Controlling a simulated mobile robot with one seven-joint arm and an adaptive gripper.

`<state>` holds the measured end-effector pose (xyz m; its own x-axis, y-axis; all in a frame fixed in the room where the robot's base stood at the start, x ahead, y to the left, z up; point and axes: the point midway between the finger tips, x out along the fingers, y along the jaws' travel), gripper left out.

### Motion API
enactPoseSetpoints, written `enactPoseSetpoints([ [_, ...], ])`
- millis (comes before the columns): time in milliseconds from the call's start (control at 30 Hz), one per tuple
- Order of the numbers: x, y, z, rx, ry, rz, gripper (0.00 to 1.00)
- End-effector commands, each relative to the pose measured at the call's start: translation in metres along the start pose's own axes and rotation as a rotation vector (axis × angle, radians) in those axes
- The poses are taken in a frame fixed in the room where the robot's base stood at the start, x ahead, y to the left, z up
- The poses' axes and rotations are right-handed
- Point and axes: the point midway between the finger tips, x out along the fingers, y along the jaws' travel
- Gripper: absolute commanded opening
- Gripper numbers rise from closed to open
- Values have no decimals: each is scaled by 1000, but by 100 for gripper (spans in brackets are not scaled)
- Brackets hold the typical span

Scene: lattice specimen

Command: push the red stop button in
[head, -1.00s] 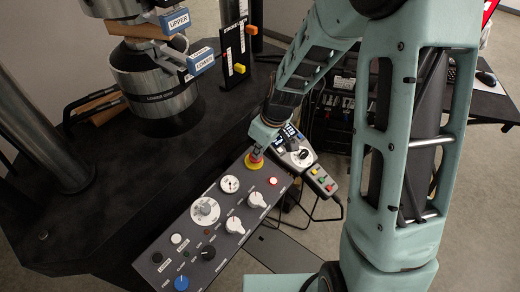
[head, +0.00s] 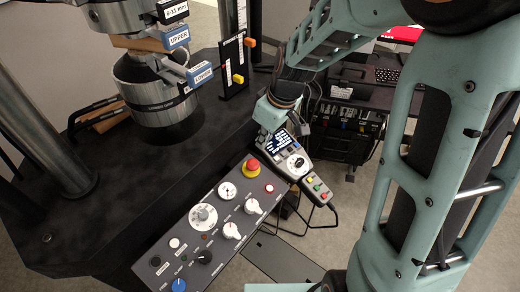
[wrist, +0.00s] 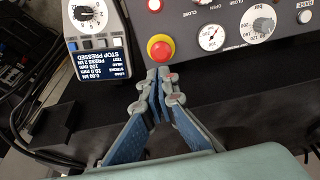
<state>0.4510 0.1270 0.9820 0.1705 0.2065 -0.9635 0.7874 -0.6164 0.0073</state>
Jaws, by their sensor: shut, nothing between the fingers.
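The red stop button (head: 251,165) is a round red cap on a yellow collar at the far end of the grey control panel (head: 190,262). It also shows in the wrist view (wrist: 160,48), just beyond my fingertips. My gripper (wrist: 158,72) is shut and empty, its tips close together beside the button's yellow collar in that view. In the head view my gripper (head: 265,134) is above and past the button, with a gap between them. The hand-held unit's screen (wrist: 102,64) shows small upside-down text that appears to read "STOP PRESSED".
The hand-held unit (head: 298,163) lies close to the right of the button. The testing machine (head: 155,95) stands at left on a black base.

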Motion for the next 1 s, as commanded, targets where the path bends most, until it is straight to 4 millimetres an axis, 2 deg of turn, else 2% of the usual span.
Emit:
enactPoseSetpoints([
  [100, -17, 1, -1, -1, 3, 3, 0],
  [300, -29, 0, 0, -1, 1, 1, 0],
  [1000, -30, 0, -1, 0, 1, 0, 0],
])
